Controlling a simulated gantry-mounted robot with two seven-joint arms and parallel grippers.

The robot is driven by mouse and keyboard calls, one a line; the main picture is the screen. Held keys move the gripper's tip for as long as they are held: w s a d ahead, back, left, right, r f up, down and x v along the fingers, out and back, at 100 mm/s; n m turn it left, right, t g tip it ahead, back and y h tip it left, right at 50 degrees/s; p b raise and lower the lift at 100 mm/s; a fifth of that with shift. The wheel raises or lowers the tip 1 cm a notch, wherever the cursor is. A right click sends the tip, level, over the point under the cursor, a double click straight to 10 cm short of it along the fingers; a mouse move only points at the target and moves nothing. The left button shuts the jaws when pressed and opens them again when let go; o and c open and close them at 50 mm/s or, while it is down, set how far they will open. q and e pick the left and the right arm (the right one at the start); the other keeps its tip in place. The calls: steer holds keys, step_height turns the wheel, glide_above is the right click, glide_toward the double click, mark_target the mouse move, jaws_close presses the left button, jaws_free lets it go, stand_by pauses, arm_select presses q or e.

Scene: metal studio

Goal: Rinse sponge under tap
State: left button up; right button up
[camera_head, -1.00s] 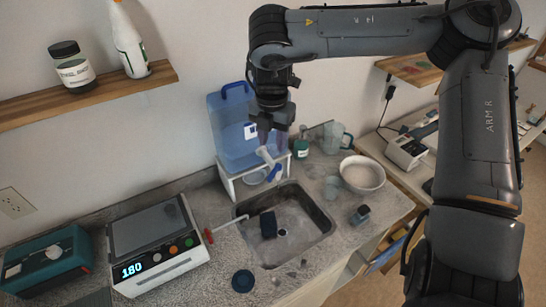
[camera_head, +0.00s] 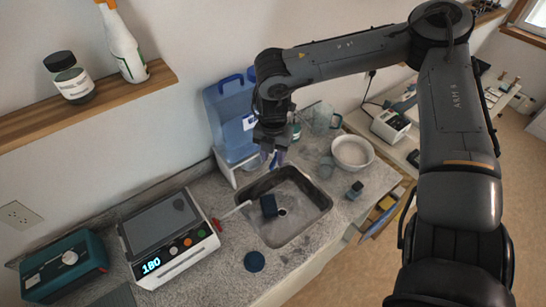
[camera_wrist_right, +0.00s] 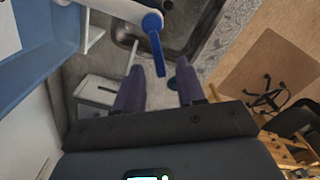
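The dark blue sponge (camera_head: 269,205) lies in the metal sink basin (camera_head: 310,222), near its left side beside the drain. A blue water container (camera_head: 228,118) stands behind the sink on a white stand. In the right wrist view the white tap (camera_wrist_right: 110,8) with its blue lever (camera_wrist_right: 156,45) shows beyond my right gripper (camera_wrist_right: 158,74). The gripper is open, and the lever end appears between its fingertips; contact cannot be told. In the head view my right gripper (camera_head: 271,160) points down over the sink's back edge and mostly hides the tap. My left gripper is not in view.
A white bowl (camera_head: 352,153), clear beakers and a small dark bottle (camera_head: 355,190) stand right of the sink. A hotplate reading 180 (camera_head: 168,240) and a teal box (camera_head: 63,268) are to the left. A dark round lid (camera_head: 255,261) lies in front. A shelf is above left.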

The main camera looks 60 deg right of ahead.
steer(key=shift+f, duration=0.9)
jaws_close()
